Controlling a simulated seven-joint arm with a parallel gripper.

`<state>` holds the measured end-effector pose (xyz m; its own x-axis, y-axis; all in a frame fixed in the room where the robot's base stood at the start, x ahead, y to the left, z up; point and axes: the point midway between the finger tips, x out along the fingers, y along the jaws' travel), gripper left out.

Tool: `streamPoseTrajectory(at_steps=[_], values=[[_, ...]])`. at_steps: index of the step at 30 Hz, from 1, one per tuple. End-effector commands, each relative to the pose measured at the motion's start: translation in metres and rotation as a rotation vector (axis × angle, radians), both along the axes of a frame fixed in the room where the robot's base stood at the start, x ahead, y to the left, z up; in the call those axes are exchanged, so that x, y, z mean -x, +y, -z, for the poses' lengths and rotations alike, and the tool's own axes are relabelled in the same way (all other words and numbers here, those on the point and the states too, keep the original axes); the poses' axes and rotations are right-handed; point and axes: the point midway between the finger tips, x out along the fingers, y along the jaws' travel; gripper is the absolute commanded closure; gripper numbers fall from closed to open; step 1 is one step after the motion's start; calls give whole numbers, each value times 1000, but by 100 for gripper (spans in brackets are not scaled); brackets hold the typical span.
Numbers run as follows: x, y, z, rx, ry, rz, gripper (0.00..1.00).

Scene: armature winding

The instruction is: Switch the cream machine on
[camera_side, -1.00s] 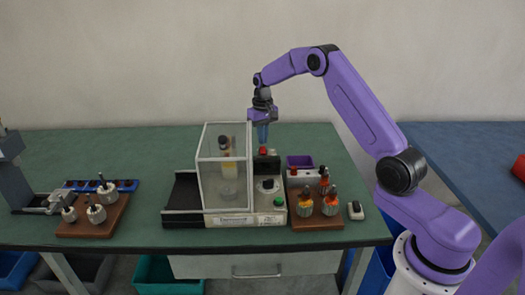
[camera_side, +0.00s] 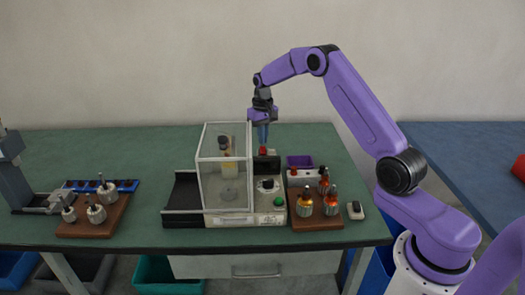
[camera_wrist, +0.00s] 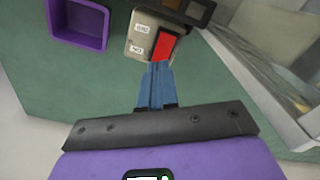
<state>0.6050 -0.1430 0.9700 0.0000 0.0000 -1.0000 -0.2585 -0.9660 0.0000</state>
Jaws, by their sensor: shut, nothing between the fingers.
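The cream machine (camera_side: 238,219) stands mid-bench, with a clear framed guard (camera_side: 207,185) over its left part and a green button (camera_side: 280,201) at its front right. A red rocker switch (camera_wrist: 164,46) sits on a cream box (camera_wrist: 137,38) with two small white labels, at the machine's back right; the switch also shows in the side view (camera_side: 263,151). My gripper (camera_wrist: 159,63) is shut and empty. Its blue fingertips are at the near edge of the red switch and seem to touch it. In the side view my gripper (camera_side: 263,144) points straight down there.
A purple bin (camera_side: 300,161) stands right of the switch. A wooden block (camera_side: 316,216) with several copper-topped parts stands front right, beside a small pale device (camera_side: 355,210). Another wooden block (camera_side: 110,221) with armatures is at the left. The guard stands close to my gripper's left.

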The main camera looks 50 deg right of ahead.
Motion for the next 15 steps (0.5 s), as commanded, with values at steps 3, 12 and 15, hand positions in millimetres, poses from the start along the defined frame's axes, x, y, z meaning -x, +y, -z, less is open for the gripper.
streamPoseTrajectory(at_steps=[3,12,15], values=[[0,0,1,0,0,0,100],[0,0,5,0,1,0,100],[0,0,6,0,1,0,100]])
